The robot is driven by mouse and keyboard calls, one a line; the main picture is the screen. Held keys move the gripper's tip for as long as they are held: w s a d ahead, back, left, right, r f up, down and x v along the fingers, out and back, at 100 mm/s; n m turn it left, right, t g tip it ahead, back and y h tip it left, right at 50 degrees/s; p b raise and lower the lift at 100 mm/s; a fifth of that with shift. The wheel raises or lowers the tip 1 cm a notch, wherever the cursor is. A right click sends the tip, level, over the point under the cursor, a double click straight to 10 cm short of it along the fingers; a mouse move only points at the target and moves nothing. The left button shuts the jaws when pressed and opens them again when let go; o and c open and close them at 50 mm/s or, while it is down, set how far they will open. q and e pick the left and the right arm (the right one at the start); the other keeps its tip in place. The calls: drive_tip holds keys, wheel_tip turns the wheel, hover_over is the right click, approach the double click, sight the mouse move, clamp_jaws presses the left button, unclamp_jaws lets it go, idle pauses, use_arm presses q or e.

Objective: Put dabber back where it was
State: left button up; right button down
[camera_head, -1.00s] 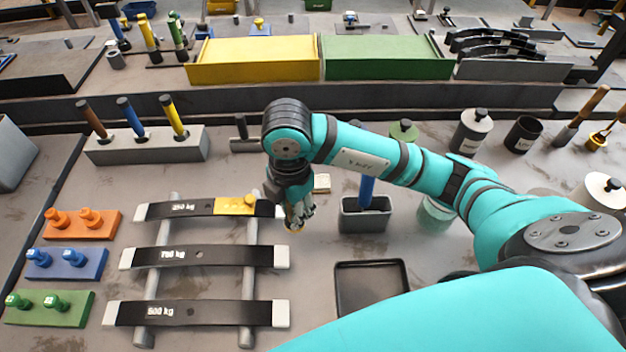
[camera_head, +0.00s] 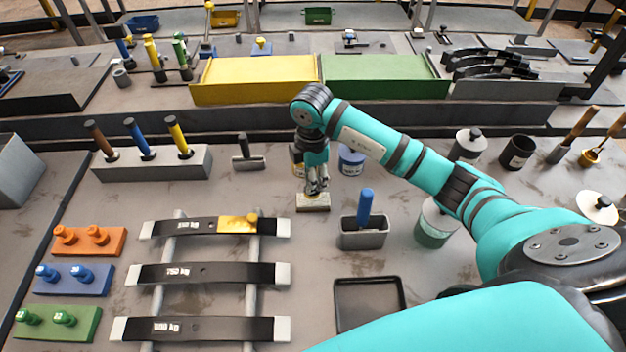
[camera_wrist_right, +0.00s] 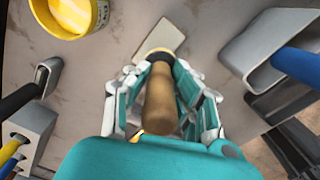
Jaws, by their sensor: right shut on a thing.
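My right gripper (camera_head: 316,192) is shut on the dabber. My left gripper is not in view.
A yellow tub (camera_wrist_right: 70,14) stands behind the gripper, with a blue tub (camera_head: 351,161) to its right. A grey holder (camera_head: 364,238) with a blue handle is at right. A black tray (camera_head: 370,300) lies in front. A tool block (camera_head: 152,162) stands at left.

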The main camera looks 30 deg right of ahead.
drive_tip(key=shift+w+d, duration=0.2)
drive_tip(key=shift+w, duration=0.1)
drive_tip(key=shift+d+f, duration=0.1)
drive_tip(key=shift+f, duration=0.15)
wheel_tip(320, 180, down, 2)
drive_tip(key=shift+f+p, duration=0.1)
drive_tip(key=shift+p, duration=0.75)
drive_tip(key=shift+f, duration=0.45)
drive_tip(key=shift+f, duration=0.15)
drive_tip(key=c, duration=1.1)
unclamp_jaws()
